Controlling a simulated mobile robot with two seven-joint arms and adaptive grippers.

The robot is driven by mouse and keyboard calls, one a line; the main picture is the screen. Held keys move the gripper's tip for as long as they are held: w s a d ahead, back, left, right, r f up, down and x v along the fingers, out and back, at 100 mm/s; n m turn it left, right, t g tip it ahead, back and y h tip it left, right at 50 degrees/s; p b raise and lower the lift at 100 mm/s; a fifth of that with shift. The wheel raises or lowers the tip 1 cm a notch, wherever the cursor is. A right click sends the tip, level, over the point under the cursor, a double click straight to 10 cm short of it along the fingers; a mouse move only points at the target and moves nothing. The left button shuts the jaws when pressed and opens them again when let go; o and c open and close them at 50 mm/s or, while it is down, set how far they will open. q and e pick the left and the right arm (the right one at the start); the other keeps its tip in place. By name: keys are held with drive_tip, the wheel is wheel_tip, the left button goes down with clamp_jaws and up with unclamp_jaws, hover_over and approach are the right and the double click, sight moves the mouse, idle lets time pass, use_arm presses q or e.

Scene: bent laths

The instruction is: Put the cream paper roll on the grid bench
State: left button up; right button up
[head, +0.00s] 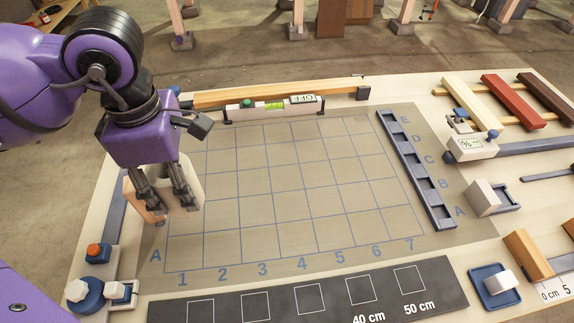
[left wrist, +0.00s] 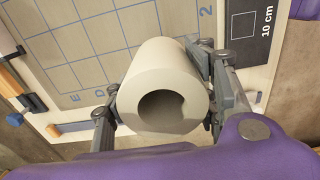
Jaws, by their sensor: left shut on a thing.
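The cream paper roll (head: 188,192) is a thick hollow tube at the left edge of the grid bench (head: 295,195), over the left-hand columns. My left gripper (head: 165,195) is shut on it, with dark fingers on its sides. In the left wrist view the roll (left wrist: 163,92) shows its open end towards the camera, between the fingers of my gripper (left wrist: 162,105). The gridded bench surface (left wrist: 75,45) lies beyond it. I cannot tell whether the roll touches the bench. My right gripper is not in view.
A spirit level (head: 275,107) and a wooden lath (head: 270,93) lie along the back edge. A slotted dark rail (head: 415,170) stands right of the grid. A dark strip with squares (head: 310,295) runs along the front. The grid's middle is clear.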

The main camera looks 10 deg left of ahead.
use_arm(q)
drive_tip(key=d+f, duration=0.4)
drive_tip(key=s+d+f+p, duration=0.1)
drive_tip(key=d+f, duration=0.7)
drive_tip(key=shift+s+d, duration=0.15)
drive_tip(key=shift+f, duration=0.15)
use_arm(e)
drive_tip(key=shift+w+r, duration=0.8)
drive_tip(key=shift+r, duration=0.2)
use_arm(q)
drive_tip(key=shift+f, duration=0.2)
drive_tip(key=o, duration=1.2)
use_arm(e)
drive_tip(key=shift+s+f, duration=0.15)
